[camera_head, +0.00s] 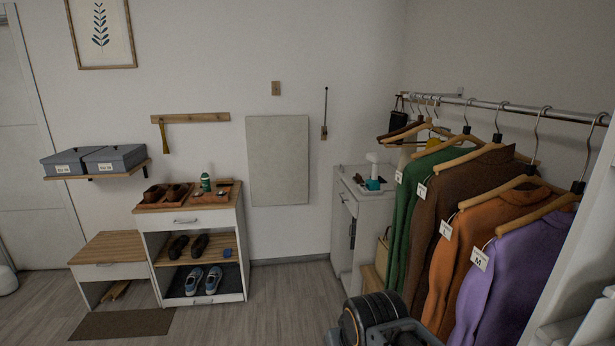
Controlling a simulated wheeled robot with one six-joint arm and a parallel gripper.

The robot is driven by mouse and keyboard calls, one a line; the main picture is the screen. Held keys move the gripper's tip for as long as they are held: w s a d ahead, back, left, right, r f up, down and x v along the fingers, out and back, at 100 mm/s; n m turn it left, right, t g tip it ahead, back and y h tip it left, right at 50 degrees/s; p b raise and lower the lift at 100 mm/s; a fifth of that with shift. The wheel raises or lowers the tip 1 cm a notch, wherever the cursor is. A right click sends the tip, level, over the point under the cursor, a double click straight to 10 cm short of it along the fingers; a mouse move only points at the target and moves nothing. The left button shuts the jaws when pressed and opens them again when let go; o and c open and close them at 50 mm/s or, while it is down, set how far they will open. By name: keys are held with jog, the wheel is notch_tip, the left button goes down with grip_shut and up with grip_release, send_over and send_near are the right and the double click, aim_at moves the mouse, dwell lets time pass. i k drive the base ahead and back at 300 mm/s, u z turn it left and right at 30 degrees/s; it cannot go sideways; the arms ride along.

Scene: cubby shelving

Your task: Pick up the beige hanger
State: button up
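Several hangers hang from the metal rail at the right. An empty light beige wooden hanger (425,128) hangs towards the far end, beside a darker brown hanger (396,131). Nearer, other light wooden hangers carry a green garment (404,205), a brown sweater (440,215), an orange sweater (470,245) and a purple sweater (515,265). The hangers overlap, so the far ones are partly hidden. A dark rounded link of my arm shows at the bottom centre, in front of and below the clothes. My gripper's fingers are not visible.
The rail (500,106) runs along the right wall. A white cabinet (347,215) with small items on top stands behind the clothes. A shoe cabinet (190,222) and low bench (107,250) stand at the left. The middle floor (285,300) is clear.

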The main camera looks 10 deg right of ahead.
aim_at(428, 124)
jog(key=z, duration=0.3)
jog(key=i, duration=1.9)
jog(key=z, duration=0.4)
